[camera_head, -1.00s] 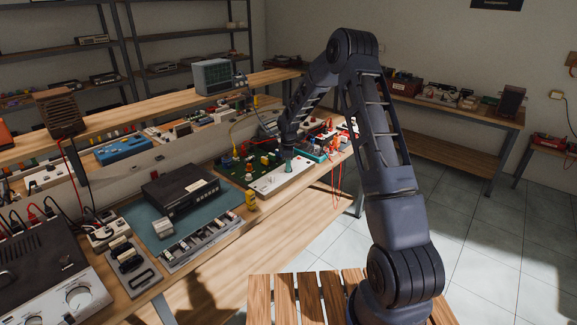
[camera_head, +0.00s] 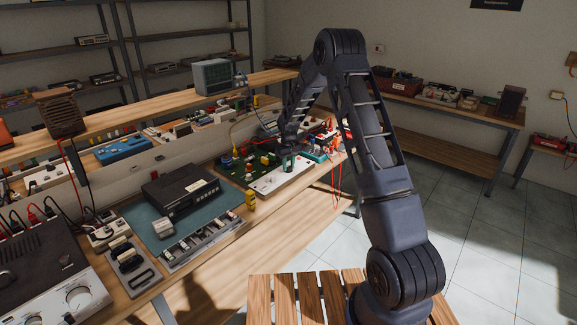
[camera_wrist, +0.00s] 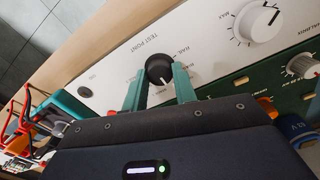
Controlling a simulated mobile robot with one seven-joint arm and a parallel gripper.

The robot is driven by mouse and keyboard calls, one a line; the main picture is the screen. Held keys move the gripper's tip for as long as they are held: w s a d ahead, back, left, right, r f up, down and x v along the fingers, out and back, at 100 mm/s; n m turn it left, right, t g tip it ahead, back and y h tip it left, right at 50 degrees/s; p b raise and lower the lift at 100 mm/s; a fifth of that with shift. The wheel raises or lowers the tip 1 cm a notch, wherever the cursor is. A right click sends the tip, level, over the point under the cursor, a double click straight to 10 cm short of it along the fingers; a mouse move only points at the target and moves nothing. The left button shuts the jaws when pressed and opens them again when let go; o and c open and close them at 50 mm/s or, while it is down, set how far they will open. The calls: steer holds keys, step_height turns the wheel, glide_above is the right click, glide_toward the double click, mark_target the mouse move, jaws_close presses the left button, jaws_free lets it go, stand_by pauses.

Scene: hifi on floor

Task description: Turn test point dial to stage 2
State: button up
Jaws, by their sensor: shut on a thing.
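The test point dial (camera_wrist: 159,68) is a black knob with a white pointer on a white panel (camera_wrist: 110,72), below the printed words "TEST POINT" in the wrist view. My gripper (camera_wrist: 158,80) has green fingers, one on each side of the knob, and is shut on it. The pointer's exact stage cannot be read, as the fingers and gripper body cover part of the markings. In the head view my gripper (camera_head: 287,165) reaches down onto the white panel (camera_head: 270,184) on the workbench; the dial is hidden there.
A larger white dial (camera_wrist: 257,21) and a smaller one (camera_wrist: 302,66) sit right of the test point dial. In the head view, a green circuit board (camera_head: 240,168) and a yellow object (camera_head: 250,198) are close to the panel.

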mark_target(289, 167)
steer(key=m, duration=0.6)
steer(key=shift+m, duration=0.3)
steer(key=m, duration=0.5)
steer(key=shift+m, duration=0.4)
steer(key=o, duration=1)
steer(key=shift+c, duration=0.2)
step_height(289, 167, up, 11)
